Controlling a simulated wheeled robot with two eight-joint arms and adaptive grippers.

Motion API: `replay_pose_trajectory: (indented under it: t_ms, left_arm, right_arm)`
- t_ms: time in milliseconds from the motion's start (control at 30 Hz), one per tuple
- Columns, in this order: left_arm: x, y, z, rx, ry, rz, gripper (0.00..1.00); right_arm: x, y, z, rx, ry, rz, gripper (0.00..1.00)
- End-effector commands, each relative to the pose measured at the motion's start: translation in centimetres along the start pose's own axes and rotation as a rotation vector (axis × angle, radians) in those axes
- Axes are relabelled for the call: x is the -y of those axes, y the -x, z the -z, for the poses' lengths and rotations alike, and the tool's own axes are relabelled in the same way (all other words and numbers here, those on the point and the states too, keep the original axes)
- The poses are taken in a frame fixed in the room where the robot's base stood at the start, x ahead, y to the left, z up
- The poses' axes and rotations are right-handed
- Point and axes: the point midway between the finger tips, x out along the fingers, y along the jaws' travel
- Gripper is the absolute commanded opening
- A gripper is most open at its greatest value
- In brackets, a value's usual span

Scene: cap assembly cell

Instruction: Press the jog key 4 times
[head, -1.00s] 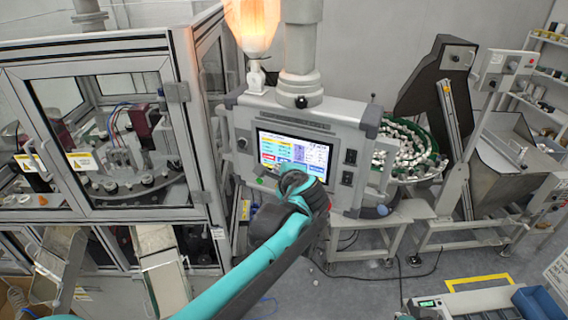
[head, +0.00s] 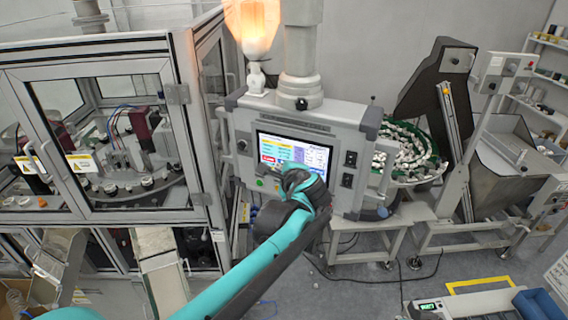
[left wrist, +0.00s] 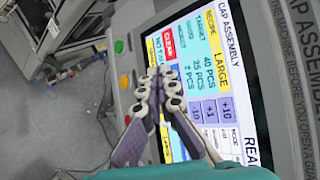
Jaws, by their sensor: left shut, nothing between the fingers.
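The operator panel's lit touchscreen (head: 314,150) faces me in the head view and also fills much of the left wrist view (left wrist: 232,82), turned sideways. I cannot read a jog key; part of the screen lies behind my fingers. My left gripper (left wrist: 160,78) is shut and empty, its fingertips in front of the screen near the CLEAR key and the yellow band. Whether they touch the glass I cannot tell. In the head view my left wrist covers the screen's lower edge. My right gripper is out of view.
Panel buttons, one green (left wrist: 119,46), sit on the grey frame beside the screen. A glazed machine cabinet (head: 100,140) stands left. A bowl of caps (head: 408,152) and a hopper (head: 515,150) stand right. A glowing lamp (head: 252,28) is above the panel.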

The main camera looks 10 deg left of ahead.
Motion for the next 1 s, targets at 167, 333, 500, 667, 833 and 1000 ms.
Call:
replay_pose_trajectory:
  t_ms: [167, 333, 500, 667, 833, 1000]
  left_arm:
    - [0.0, 0.0, 0.0, 0.0, 0.0, 0.0, 0.0]
    - [0.0, 0.0, 0.0, 0.0, 0.0, 0.0, 0.0]
    - [0.0, 0.0, 0.0, 0.0, 0.0, 0.0, 0.0]
    - [0.06, -0.09, 0.07, 0.0, 0.0, 0.0, 0.0]
    - [0.34, -0.5, 0.36, 0.0, 0.0, 0.0, 0.0]
    - [0.44, -0.58, 0.41, 0.0, 0.0, 0.0, 0.0]
  right_arm:
    - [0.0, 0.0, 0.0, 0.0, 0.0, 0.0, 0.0]
    - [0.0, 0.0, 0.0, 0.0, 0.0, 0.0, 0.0]
    - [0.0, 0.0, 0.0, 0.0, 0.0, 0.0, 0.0]
    - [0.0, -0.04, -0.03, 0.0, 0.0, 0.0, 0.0]
    - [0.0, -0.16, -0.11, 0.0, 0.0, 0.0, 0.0]
    - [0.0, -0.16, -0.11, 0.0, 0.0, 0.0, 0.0]
